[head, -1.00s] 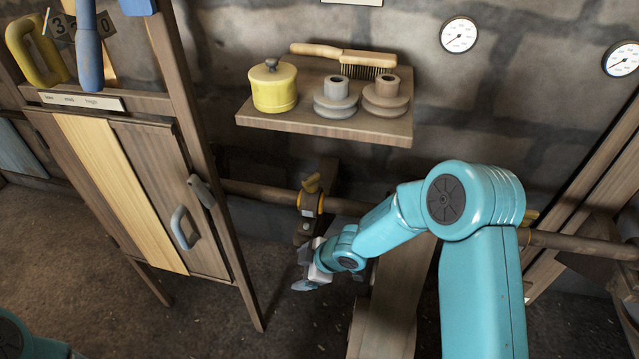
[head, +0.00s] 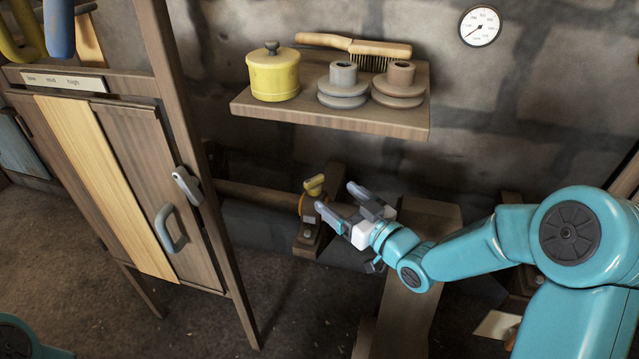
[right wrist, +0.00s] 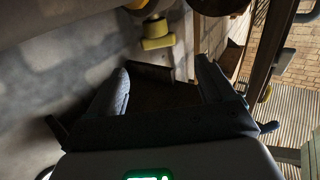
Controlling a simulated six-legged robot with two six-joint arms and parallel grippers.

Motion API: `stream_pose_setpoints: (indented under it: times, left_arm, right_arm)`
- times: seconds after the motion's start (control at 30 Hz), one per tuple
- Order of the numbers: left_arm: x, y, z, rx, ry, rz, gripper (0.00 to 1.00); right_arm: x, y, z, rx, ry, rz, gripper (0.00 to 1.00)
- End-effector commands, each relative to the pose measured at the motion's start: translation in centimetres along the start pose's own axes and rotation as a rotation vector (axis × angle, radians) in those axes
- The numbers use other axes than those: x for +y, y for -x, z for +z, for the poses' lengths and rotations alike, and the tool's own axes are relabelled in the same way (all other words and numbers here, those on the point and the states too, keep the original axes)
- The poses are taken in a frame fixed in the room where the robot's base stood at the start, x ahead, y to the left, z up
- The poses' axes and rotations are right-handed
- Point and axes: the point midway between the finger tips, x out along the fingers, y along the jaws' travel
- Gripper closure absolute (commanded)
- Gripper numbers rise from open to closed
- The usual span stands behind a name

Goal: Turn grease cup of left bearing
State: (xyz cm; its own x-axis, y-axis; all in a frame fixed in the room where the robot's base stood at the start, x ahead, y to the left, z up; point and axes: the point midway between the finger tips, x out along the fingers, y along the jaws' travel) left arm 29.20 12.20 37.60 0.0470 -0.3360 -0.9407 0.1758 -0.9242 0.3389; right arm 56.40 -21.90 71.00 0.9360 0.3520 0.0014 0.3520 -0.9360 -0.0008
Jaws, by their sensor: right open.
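The left bearing (head: 305,232) sits on the horizontal shaft, with a yellow-orange ring. Its yellow grease cup (head: 314,184) stands on top, with a wing-like head. My right gripper (head: 340,203) is open and empty, just right of the cup, its fingers pointing left towards the bearing. One finger appears in front of the bearing and the other behind; I see no contact with the cup. In the right wrist view a yellow part (right wrist: 157,35), which looks like the grease cup, lies beyond the open fingers (right wrist: 165,85). My left gripper is not in view.
A wooden shelf (head: 330,121) above holds a yellow lidded pot (head: 273,75), a brush (head: 352,44) and two stepped pulleys. A wooden cabinet (head: 125,190) stands at left, its handle (head: 169,227) projecting. A wooden beam (head: 425,214) lies below my right arm. A gauge (head: 480,26) hangs on the wall.

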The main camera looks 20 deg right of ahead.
Motion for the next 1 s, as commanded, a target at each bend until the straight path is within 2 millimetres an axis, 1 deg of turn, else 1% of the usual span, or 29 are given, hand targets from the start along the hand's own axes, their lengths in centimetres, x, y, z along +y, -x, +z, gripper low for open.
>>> stream_pose_setpoints:
  times: [0.03,0.1,0.2,0.3,0.4,0.5,0.77,0.8,0.87,0.9,0.93,1.0]
  left_arm:
    - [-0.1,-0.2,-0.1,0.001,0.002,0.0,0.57]
    - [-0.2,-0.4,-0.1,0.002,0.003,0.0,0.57]
    - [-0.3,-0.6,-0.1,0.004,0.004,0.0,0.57]
    - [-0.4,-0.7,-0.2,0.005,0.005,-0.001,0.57]
    - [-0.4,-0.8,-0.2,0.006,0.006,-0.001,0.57]
    - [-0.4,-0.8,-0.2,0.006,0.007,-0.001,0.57]
    - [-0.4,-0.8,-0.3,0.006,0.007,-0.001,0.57]
    - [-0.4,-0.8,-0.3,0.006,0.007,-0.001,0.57]
    - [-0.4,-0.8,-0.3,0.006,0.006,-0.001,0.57]
    - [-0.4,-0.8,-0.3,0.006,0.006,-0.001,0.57]
    - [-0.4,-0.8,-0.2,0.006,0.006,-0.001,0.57]
    - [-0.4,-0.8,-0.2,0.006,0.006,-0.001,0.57]
  right_arm:
    - [-0.1,-1.3,0.2,0.001,0.002,-0.003,0.17]
    - [-0.1,-3.0,0.1,0.001,0.001,-0.003,0.17]
    - [0.1,-4.9,0.1,0.001,0.001,-0.002,0.17]
    - [0.2,-6.4,0.1,0.001,0.001,-0.001,0.17]
    - [0.3,-7.3,0.1,-0.001,0.001,0.001,0.17]
    - [0.3,-7.8,0.0,0.0,0.0,0.001,0.17]
    - [0.3,-7.9,0.0,-0.001,0.0,0.001,0.17]
    - [0.3,-7.9,0.0,-0.001,0.0,0.001,0.3]
    - [0.3,-7.9,0.0,-0.001,0.001,0.001,0.5]
    - [0.3,-7.9,0.0,-0.001,0.001,0.001,0.63]
    - [0.3,-7.9,0.0,-0.001,0.001,0.001,0.72]
    - [0.3,-7.8,0.0,-0.001,0.001,0.001,0.73]
